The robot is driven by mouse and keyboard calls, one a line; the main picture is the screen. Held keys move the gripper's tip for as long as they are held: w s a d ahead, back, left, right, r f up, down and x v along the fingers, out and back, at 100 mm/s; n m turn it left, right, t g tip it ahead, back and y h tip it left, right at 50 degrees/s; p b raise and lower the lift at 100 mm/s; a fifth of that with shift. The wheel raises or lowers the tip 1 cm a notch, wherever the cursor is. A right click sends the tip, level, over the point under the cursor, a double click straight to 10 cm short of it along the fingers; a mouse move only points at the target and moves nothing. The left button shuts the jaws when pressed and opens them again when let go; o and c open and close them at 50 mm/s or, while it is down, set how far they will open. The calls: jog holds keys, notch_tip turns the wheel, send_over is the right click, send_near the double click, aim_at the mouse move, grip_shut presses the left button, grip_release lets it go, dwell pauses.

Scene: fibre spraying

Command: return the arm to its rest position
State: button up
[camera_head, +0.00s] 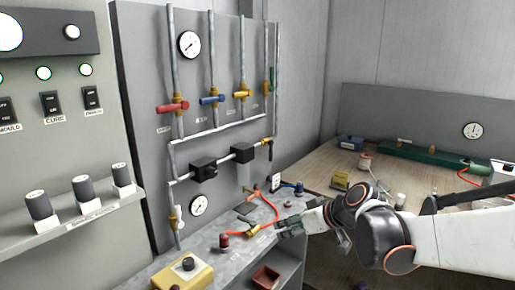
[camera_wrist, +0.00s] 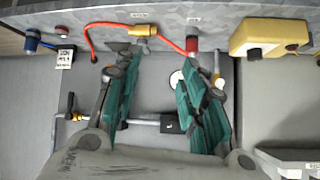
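My arm reaches in from the right in the head view, its white and dark links bent toward the pipe panel. My gripper (camera_head: 287,226) is at the end, low over the grey metal bench (camera_head: 215,258). In the wrist view its two green-padded fingers (camera_wrist: 152,75) are spread apart with nothing between them. An orange hose (camera_head: 268,212) with a brass fitting (camera_wrist: 143,31) lies close to the fingertips. I cannot tell whether the fingers touch anything.
The grey panel (camera_head: 140,70) carries pipes, valves and gauges behind the bench. A yellow box (camera_head: 198,275) and a red bin (camera_head: 266,278) sit at the front. The wooden table (camera_head: 320,172) at right holds a green device (camera_head: 425,155). A control cabinet (camera_head: 60,150) stands left.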

jog(key=s+d+m+h, duration=0.3)
jog(key=s+d, duration=0.2)
jog(key=s, duration=0.7)
jog(key=s+d+m+h, duration=0.3)
jog(key=s+d, duration=0.3)
jog(key=s, duration=0.6)
jog(key=shift+m+h, duration=0.4)
jog(key=shift+s, duration=0.1)
